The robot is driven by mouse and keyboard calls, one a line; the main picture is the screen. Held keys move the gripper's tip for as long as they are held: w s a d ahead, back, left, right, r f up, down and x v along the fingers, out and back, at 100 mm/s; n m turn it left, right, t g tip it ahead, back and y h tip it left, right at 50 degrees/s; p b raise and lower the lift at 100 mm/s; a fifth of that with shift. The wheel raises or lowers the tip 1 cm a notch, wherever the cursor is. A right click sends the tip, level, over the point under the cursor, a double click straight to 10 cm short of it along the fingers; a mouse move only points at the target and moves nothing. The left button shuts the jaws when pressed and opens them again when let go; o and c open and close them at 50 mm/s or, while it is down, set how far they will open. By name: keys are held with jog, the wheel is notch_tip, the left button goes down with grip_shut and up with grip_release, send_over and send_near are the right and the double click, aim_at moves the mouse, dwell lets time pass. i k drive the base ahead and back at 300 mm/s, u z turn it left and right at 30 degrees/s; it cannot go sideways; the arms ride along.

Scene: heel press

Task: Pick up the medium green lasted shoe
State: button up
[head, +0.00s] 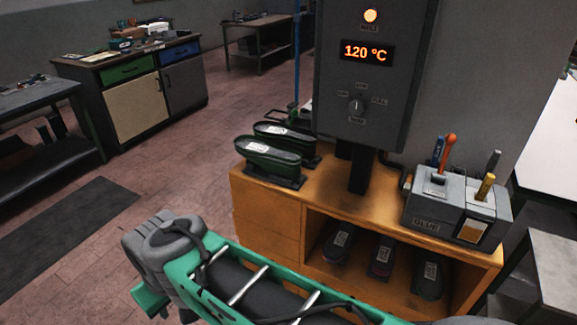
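Two dark green lasted shoes stand on dark bases on the left part of the wooden cabinet top. The nearer green shoe (270,160) is at the front left edge, with a white label on top. The farther green shoe (286,134) is just behind it and partly hidden by it. The labels are too small to read, so I cannot tell which shoe is the medium one. My arm, green and grey, crosses the bottom of the head view in front of the cabinet. My gripper's fingers do not show, and nothing visible of the arm touches either shoe.
The wooden cabinet (262,232) has an open shelf with three dark labelled shoes, one at its left (340,240). A control box (365,85) reading 120 °C rises behind the top. A grey glue station (435,205) stands at the right.

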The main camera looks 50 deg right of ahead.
aim_at(284, 161)
jog(key=z, duration=0.55)
jog(key=i, duration=1.65)
